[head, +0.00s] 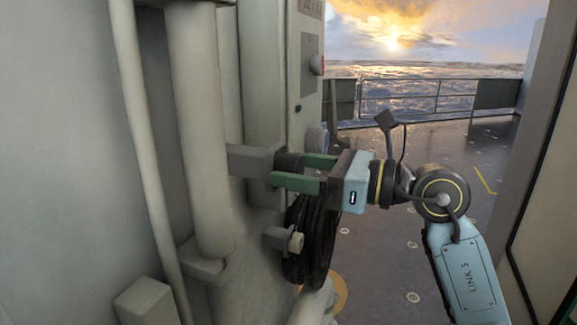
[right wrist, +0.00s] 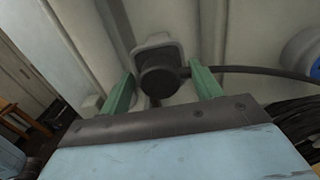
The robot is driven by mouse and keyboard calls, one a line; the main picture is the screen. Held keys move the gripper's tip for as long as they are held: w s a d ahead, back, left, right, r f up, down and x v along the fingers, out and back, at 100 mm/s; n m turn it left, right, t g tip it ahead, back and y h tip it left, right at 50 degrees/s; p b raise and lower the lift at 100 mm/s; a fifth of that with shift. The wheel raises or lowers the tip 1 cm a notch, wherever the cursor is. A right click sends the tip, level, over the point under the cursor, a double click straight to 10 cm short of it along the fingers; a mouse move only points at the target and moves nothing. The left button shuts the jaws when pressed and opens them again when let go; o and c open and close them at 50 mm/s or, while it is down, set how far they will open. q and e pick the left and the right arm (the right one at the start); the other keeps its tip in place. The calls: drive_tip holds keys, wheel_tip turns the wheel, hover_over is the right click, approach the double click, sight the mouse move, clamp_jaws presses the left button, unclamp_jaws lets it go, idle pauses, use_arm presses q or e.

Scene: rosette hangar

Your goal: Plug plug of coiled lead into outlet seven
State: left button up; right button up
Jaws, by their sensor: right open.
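The plug, a dark round body, shows between my right gripper's (head: 287,169) green fingers in the head view (head: 288,160). In the right wrist view the plug (right wrist: 158,76) sits at the face of a grey box-like outlet (right wrist: 158,44), with its black lead leaving to the right. The outlet (head: 252,160) juts from the wall in the head view. My right gripper (right wrist: 160,74) is open, with a finger on each side of the plug and gaps visible. The dark coiled lead (head: 315,240) hangs below. No outlet number is readable. My left gripper is out of view.
A knobbed bracket (head: 296,242) is beside the coil. Thick vertical pipes (head: 197,130) stand left. Open deck (head: 400,250) lies right, before a railing (head: 420,100).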

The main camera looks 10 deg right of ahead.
sight(301, 170)
drive_tip(key=shift+c, duration=0.3)
idle(0.5)
drive_tip(key=c, duration=1.3)
drive_tip(key=shift+o, duration=0.2)
drive_tip(key=shift+b+v, duration=1.2)
drive_tip(key=shift+v, duration=1.85)
